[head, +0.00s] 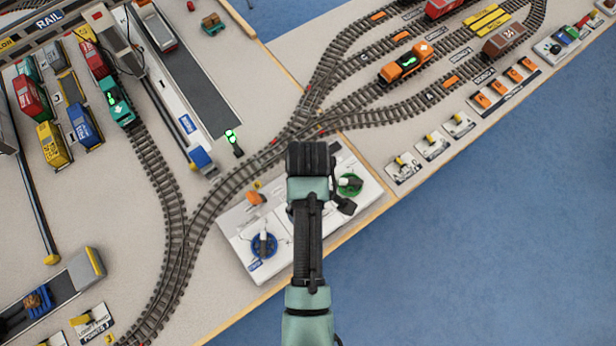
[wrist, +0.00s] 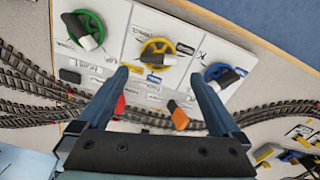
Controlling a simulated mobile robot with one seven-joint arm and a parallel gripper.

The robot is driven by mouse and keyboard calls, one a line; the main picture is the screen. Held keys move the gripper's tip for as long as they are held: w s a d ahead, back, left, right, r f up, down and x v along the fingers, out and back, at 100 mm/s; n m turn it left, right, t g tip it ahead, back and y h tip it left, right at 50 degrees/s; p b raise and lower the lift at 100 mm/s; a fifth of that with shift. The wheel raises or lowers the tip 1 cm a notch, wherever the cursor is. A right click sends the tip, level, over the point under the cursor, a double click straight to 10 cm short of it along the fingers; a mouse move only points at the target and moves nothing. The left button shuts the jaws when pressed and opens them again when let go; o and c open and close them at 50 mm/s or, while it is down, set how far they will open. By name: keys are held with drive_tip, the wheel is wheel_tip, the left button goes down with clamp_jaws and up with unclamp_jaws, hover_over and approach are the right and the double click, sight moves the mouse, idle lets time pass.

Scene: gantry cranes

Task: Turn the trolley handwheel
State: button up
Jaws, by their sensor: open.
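The green handwheel (wrist: 96,27) is at left in the wrist view, the yellow handwheel (wrist: 148,50) in the middle and the blue handwheel (wrist: 229,68) at right. Their labels are too small to read, so I cannot tell which is the trolley's. The head view shows the blue handwheel (head: 275,245) and green handwheel (head: 356,184); my arm hides the yellow one. My gripper (wrist: 160,78) is open and empty. In the wrist view its fingers flank the area just below the yellow handwheel.
An orange lever (wrist: 179,116) stands on the panel near the right finger. Model tracks (head: 205,215) run past the panel. A gantry crane with containers (head: 30,97) is at left. Train cars (head: 405,63) stand at upper right. Blue floor lies beyond the table edge.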

wheel_tip(320, 180, down, 7)
drive_tip(key=shift+w+r, duration=0.15)
drive_tip(key=shift+r, duration=0.05)
drive_tip(key=c, duration=1.2)
drive_tip(key=shift+c, duration=0.2)
drive_tip(key=shift+m, duration=0.4)
drive_tip(key=m+p, duration=0.1)
drive_tip(key=m, duration=0.2)
drive_tip(key=shift+r+m+p, duration=0.1)
drive_tip(key=shift+m+p, duration=0.3)
drive_tip(key=m+p, duration=0.1)
drive_tip(key=m, duration=0.4)
drive_tip(key=shift+m, duration=0.3)
